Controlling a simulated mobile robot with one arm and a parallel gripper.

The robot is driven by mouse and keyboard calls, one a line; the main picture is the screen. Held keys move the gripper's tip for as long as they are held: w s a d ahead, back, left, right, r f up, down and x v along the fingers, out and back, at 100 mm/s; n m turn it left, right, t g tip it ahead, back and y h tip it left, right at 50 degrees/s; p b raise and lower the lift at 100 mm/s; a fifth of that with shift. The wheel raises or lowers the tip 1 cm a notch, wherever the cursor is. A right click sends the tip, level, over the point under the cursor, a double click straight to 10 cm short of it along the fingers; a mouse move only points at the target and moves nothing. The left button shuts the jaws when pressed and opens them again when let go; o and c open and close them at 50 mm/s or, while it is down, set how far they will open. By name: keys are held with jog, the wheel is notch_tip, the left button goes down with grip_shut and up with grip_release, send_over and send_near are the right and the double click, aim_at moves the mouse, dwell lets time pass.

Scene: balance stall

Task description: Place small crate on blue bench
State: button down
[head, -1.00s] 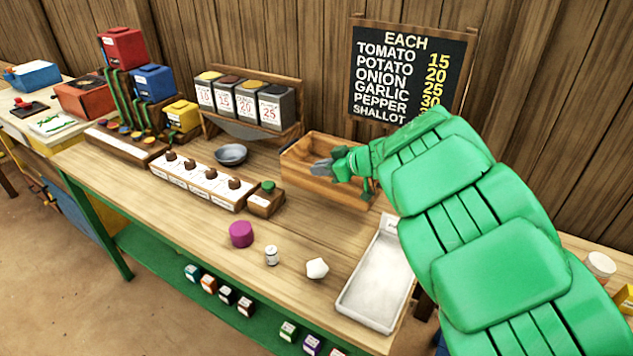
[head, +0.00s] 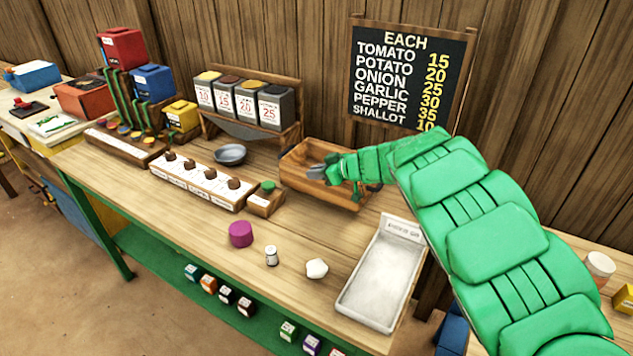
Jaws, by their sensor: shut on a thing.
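The small crate (head: 300,183) is an open wooden box near the back of the wooden stall table, in front of the price board. My gripper (head: 324,171) is shut on the crate, at its upper edge as far as I can see. The crate looks slightly tilted; I cannot tell whether it is clear of the tabletop. My green arm hides part of its right side. A blue piece (head: 453,332) shows low at the right beyond the table end, mostly hidden by my arm; it may be part of the blue bench.
A white-grey tray (head: 372,285) lies at the table's right end.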

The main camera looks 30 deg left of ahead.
aim_at(348, 185)
jog(key=shift+w+a+f, duration=0.15)
jog(key=shift+w+f, duration=0.05)
jog(key=shift+f, duration=1.6)
jog(key=c, duration=1.1)
grip_release()
jog(key=shift+c, duration=0.2)
jog(key=v, duration=1)
jog(key=shift+d+r, duration=0.15)
jog(key=shift+d, duration=0.15)
jog(key=shift+o, duration=0.6)
jog(key=shift+d+r, duration=0.35)
jog(key=shift+d, duration=0.2)
